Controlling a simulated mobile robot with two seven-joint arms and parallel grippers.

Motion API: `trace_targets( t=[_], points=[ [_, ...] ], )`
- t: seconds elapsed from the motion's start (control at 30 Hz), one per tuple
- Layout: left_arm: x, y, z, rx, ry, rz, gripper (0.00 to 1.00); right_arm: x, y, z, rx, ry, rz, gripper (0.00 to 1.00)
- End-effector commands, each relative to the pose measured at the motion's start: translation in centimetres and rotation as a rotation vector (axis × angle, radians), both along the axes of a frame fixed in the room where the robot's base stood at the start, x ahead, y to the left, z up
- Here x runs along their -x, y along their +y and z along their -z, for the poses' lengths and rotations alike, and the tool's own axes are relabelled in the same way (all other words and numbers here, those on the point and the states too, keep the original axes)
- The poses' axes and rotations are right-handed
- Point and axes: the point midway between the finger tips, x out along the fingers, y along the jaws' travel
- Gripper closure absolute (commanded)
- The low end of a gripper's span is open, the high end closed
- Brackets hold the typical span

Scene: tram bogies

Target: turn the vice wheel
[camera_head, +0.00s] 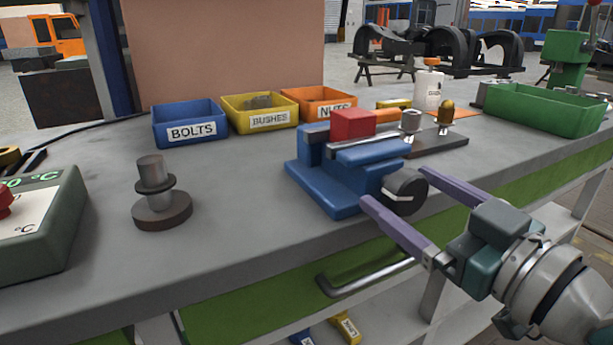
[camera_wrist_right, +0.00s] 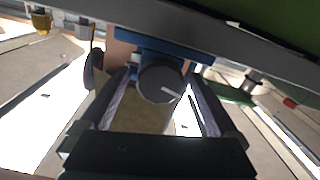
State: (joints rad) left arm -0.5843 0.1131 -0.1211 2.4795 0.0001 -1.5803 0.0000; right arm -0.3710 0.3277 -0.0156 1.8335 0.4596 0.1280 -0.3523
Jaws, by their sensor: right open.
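The blue vice (camera_head: 335,180) stands on the grey workbench, with a red block (camera_head: 352,124) at its jaws. Its dark round wheel (camera_head: 404,192) with a pale mark faces the bench's front edge. My right gripper (camera_head: 395,185) is open, its two purple fingers pointing at the wheel from the front right. In the right wrist view the wheel (camera_wrist_right: 161,80) lies between the fingertips of the open gripper (camera_wrist_right: 163,88); I cannot tell whether they touch it. My left gripper is not in view.
Blue, yellow and orange bins (camera_head: 260,115) stand behind the vice. A dark stepped post (camera_head: 158,195) and a grey-green box (camera_head: 40,225) are at left. A green tray (camera_head: 545,108) is at right. A handle (camera_head: 365,280) sticks out below the bench edge.

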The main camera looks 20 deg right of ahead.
Motion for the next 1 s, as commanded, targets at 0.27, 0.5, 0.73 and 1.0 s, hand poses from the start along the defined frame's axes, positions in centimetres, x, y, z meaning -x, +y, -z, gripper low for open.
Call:
trace_targets(
  t=[0.27, 0.5, 0.73, 1.0],
  points=[
    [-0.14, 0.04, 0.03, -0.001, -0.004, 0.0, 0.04, -0.83, 0.1, 0.0, -0.001, 0.001, -0.001, 0.04],
    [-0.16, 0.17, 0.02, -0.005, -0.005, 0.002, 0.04, -0.81, 0.07, 0.0, -0.001, 0.001, 0.0, 0.18],
    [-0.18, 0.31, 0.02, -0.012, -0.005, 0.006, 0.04, -0.8, 0.07, 0.0, -0.001, 0.001, 0.0, 0.44],
    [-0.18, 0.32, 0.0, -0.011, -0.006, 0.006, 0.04, -0.79, 0.07, 0.0, -0.001, 0.001, -0.001, 0.74]
  ],
)
